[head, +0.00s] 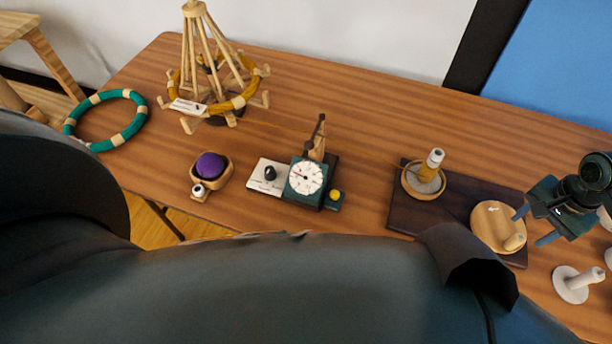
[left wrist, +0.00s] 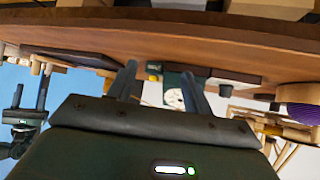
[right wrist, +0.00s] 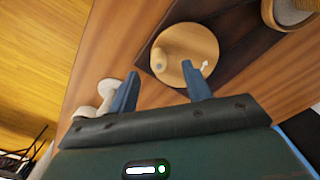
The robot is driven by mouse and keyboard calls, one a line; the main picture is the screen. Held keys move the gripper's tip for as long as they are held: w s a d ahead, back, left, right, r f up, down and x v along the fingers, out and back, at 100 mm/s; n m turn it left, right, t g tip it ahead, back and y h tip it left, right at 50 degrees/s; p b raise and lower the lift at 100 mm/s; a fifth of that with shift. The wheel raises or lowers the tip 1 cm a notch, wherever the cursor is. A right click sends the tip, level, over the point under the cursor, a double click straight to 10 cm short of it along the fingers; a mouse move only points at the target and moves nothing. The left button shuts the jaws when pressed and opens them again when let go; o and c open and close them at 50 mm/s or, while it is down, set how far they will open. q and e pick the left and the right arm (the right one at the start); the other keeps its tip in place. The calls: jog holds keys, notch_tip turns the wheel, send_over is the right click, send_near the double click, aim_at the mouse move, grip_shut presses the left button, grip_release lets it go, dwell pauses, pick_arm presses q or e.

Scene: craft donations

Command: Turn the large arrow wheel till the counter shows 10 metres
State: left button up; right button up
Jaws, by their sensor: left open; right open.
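The large arrow wheel (head: 488,226) is a light wooden disc with a white arrow and a short peg handle (head: 514,242), on a dark board. It also shows in the right wrist view (right wrist: 200,38). My right gripper (head: 531,226) is open and empty, beside the wheel's right edge, its fingers close to the peg.
White pegged pieces (head: 573,285) stand at the right. A wooden winder (head: 215,75) with yellow yarn, a teal ring (head: 82,108) and a purple ball (head: 210,165) lie leftward.

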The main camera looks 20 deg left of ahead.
jog(key=shift+w+d+r+m, duration=0.2)
jog(key=shift+w+d+m, duration=0.1)
jog(key=shift+d, duration=0.3)
jog(key=shift+f, duration=0.7)
notch_tip(320, 180, down, 6)
jog(key=b, duration=0.3)
jog(key=shift+r, duration=0.2)
jog(key=shift+f+b, duration=0.55)
jog(key=shift+b, duration=0.35)
jog(key=shift+f+b, duration=0.3)
jog(key=shift+b, duration=0.05)
pick_arm(q)
jog(key=shift+w+d+f+t+h, duration=0.3)
jog(key=shift+d+f+t, duration=0.1)
jog(key=shift+d+f, duration=0.35)
jog(key=shift+d+r, duration=0.1)
jog(key=shift+r, duration=0.1)
